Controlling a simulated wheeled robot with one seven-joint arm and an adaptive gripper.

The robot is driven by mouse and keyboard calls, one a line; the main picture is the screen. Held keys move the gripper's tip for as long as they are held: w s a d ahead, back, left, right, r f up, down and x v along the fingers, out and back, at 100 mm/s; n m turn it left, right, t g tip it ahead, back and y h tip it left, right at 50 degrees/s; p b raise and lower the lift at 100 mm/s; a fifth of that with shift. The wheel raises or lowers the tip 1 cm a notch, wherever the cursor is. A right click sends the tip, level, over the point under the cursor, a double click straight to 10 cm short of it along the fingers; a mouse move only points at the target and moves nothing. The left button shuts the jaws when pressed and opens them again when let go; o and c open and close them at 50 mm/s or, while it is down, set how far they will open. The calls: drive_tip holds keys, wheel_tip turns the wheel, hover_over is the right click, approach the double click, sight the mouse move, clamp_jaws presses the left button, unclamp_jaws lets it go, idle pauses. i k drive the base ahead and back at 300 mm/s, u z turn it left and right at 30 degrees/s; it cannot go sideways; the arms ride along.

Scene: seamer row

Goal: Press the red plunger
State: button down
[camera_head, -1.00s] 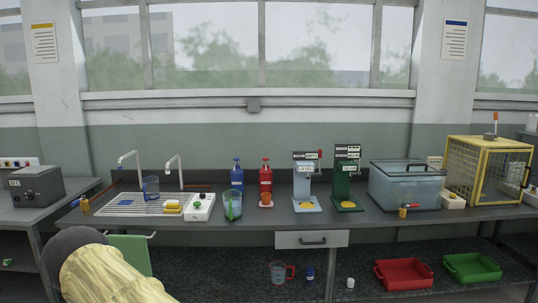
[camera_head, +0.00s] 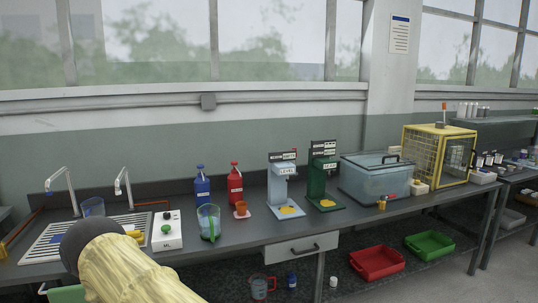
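A red bottle with a red top (camera_head: 235,185) stands on the bench, right of a blue bottle (camera_head: 202,187). Its top looks like a pump head, the likeliest red plunger, but it is too small to be sure. A small orange cup (camera_head: 241,208) sits on a pale pad just in front of the red bottle. My arm, in a yellowish cover with a dark round joint, shows at the lower left, well short of the bottles. My gripper is not visible.
A clear jug (camera_head: 208,222) stands in front of the blue bottle. A white control box (camera_head: 168,232) with a green button and a sink are left. Light-blue (camera_head: 277,188) and green (camera_head: 316,182) stands, a lidded bin (camera_head: 375,183) and the yellow cage (camera_head: 406,150) are right.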

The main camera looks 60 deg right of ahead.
sight(234, 163)
drive_tip(key=z, duration=0.7)
drive_tip(key=i, duration=0.9)
drive_tip(key=z, duration=0.65)
